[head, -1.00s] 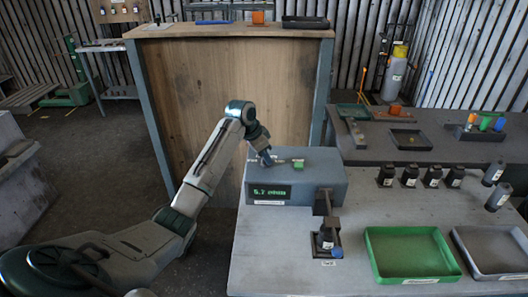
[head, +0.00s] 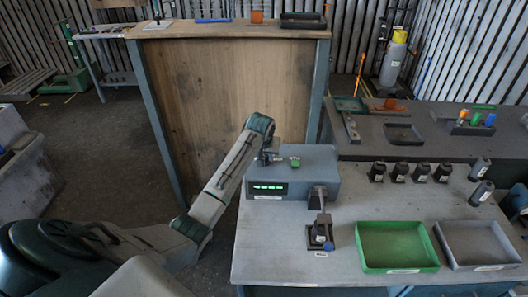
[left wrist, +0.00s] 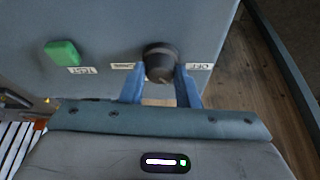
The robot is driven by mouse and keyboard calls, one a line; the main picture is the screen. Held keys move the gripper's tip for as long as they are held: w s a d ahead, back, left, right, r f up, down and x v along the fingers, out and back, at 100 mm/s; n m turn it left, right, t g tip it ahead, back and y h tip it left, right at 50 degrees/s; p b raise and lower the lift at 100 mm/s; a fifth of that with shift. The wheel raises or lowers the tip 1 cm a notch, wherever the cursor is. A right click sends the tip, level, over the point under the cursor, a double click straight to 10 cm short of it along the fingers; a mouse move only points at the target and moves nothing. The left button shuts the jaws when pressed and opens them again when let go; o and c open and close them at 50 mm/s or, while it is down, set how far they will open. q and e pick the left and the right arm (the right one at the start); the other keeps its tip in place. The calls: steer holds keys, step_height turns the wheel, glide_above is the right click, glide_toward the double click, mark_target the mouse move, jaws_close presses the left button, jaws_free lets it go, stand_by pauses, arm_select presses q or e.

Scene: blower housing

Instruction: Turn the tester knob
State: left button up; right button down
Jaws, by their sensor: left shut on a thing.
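The tester is a grey-blue box (head: 318,160) on the near workbench, with a lit green display (head: 268,187) on its front that is too blurred to read. A green button (head: 295,162) is on its top. The dark round knob (left wrist: 160,60) shows in the left wrist view, between a label on its left and an "OFF" label on its right. The green button (left wrist: 62,53), by a "TEST" label, is farther left. My left gripper (left wrist: 160,75) has its two blue fingers on either side of the knob, shut on it. In the head view my left gripper (head: 268,157) hides the knob.
A small fixture (head: 320,236) stands in front of the tester. A green tray (head: 398,268) and a grey tray (head: 480,262) lie to its right. Several black parts (head: 398,172) stand behind the trays. A tall wooden-panelled bench (head: 220,100) rises behind the tester.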

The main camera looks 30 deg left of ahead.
arm_select(q)
steer(key=n, duration=0.2)
steer(key=n+y, duration=0.1)
steer(key=n, duration=0.1)
steer(key=shift+w+d+r+g, duration=0.1)
steer(key=shift+w+r+g, duration=0.05)
steer(key=shift+g, duration=0.25)
steer(key=shift+n+y, duration=0.4)
steer(key=shift+n, duration=0.4)
steer(key=o, duration=1)
steer(key=shift+g, duration=0.3)
steer(key=shift+c, duration=0.2)
steer(key=shift+d, duration=0.1)
